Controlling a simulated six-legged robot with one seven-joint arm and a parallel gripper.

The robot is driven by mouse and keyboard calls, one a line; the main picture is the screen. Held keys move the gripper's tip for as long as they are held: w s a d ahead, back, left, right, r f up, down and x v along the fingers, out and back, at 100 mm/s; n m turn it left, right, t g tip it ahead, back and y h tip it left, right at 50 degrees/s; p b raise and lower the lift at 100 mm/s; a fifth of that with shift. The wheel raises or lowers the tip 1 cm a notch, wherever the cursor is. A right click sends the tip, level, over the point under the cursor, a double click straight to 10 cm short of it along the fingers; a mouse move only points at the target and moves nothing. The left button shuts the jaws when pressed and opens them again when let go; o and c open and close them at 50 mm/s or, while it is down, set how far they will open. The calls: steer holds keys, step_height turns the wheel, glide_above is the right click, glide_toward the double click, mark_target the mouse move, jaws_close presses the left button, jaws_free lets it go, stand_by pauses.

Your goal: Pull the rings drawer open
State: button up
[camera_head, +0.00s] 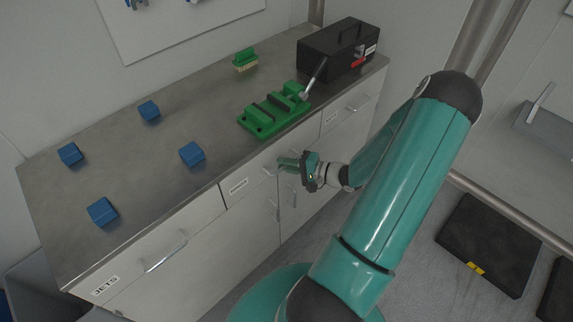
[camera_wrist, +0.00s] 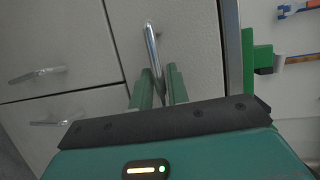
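The drawer in the middle of the counter front (camera_head: 247,184) bears a small label (camera_head: 238,186) too small to read, so I cannot tell if it says rings. It looks closed. Its metal handle (camera_head: 268,171) is beside my gripper (camera_head: 287,164). In the wrist view, the two green fingers of my gripper (camera_wrist: 160,82) stand apart, with a metal handle (camera_wrist: 151,48) reaching between them. A gap shows beside the bar; contact cannot be made out. Another drawer at the left (camera_head: 125,282) is marked "JETS" and looks closed.
The counter (camera_head: 95,165) holds several blue blocks (camera_head: 192,154), a green fixture (camera_head: 272,112), a brush (camera_head: 245,59) and a black toolbox (camera_head: 338,50). Cupboard doors (camera_head: 250,235) with upright handles lie below. A dark mat (camera_head: 490,243) is on the floor at right.

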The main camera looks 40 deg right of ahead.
jaws_close()
steer(key=shift+s, duration=0.15)
